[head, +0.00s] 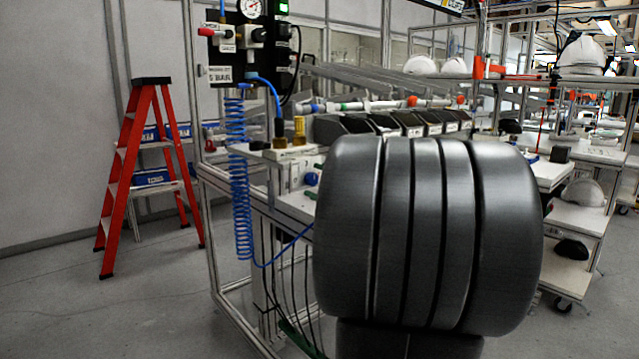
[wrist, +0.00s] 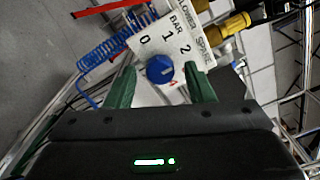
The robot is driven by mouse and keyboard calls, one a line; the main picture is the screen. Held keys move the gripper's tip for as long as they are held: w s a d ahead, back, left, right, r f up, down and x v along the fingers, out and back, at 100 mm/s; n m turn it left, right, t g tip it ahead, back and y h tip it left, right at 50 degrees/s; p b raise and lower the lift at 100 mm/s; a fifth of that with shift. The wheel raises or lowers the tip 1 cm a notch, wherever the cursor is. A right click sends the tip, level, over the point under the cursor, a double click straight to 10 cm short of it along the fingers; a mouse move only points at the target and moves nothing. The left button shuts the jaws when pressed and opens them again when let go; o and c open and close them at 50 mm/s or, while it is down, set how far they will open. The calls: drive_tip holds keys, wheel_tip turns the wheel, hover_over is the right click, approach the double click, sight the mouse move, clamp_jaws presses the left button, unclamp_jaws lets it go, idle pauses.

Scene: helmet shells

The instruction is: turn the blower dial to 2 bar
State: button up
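The blue blower dial (wrist: 160,69) sits on a white panel (wrist: 140,50) marked 0, 1, 2 and BAR. A small white mark shows on the right part of the dial, but I cannot tell exactly which number it stands for. My gripper (wrist: 160,67) is open, with one green finger on each side of the dial and a visible gap on both sides. In the head view a small blue knob (head: 312,179), probably this dial, shows at the edge of my large grey arm, which hides most of my gripper.
A coiled blue hose (head: 239,180) hangs left of the bench. A black regulator panel (head: 238,45) with a gauge stands above it. Brass fittings (head: 299,130) and black bins (head: 345,126) are on the bench. A red ladder (head: 150,170) stands at left, with open floor before it.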

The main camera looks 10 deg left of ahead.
drive_tip(key=v, duration=1.3)
drive_tip(key=shift+s+d, duration=0.25)
drive_tip(key=shift+d, duration=0.05)
drive_tip(key=x, duration=1.3)
drive_tip(key=shift+w+a, duration=0.25)
drive_tip(key=shift+a, duration=0.05)
